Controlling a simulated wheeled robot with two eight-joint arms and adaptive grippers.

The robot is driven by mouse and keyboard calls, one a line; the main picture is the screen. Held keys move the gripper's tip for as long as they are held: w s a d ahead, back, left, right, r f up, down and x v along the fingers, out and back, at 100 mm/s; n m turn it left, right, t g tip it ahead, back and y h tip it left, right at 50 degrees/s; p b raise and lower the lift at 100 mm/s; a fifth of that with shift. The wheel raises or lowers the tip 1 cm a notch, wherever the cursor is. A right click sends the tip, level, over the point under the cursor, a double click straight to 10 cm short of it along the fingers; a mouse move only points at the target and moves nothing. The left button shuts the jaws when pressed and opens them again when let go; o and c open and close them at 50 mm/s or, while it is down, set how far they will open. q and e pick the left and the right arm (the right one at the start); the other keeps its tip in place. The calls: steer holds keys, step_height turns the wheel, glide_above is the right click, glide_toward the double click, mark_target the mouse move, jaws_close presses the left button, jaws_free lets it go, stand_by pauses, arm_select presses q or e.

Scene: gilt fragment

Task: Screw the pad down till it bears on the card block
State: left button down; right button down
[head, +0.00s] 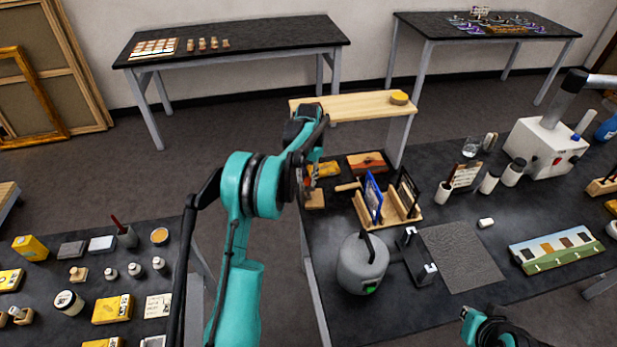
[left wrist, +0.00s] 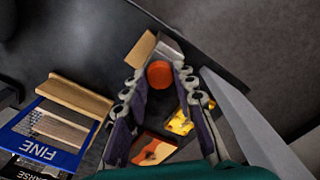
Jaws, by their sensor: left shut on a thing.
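My left gripper (head: 309,183) is over the left edge of the middle bench. In the left wrist view its fingers (left wrist: 159,76) are closed around a round orange-red knob (left wrist: 159,74). A tan block (left wrist: 140,50), perhaps the card block, shows just beyond the knob, with a grey metal piece (left wrist: 169,47) beside it. In the head view the tan block (head: 315,199) sits at the bench edge, just below the gripper. The pad is hidden under the knob and fingers, so I cannot tell whether it touches the block. Only part of my right arm shows at bottom right.
A wooden rack (head: 408,221) holds a blue FINE board (head: 373,198) and a dark board, right of my gripper. A grey canister (head: 362,264) stands nearer. Dark floor is left of the bench.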

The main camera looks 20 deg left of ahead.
arm_select(q)
steer(key=m, duration=0.4)
steer(key=shift+m, duration=0.3)
steer(key=m, duration=1)
steer(key=shift+m, duration=2.2)
steer(key=c, duration=1.2)
jaws_free()
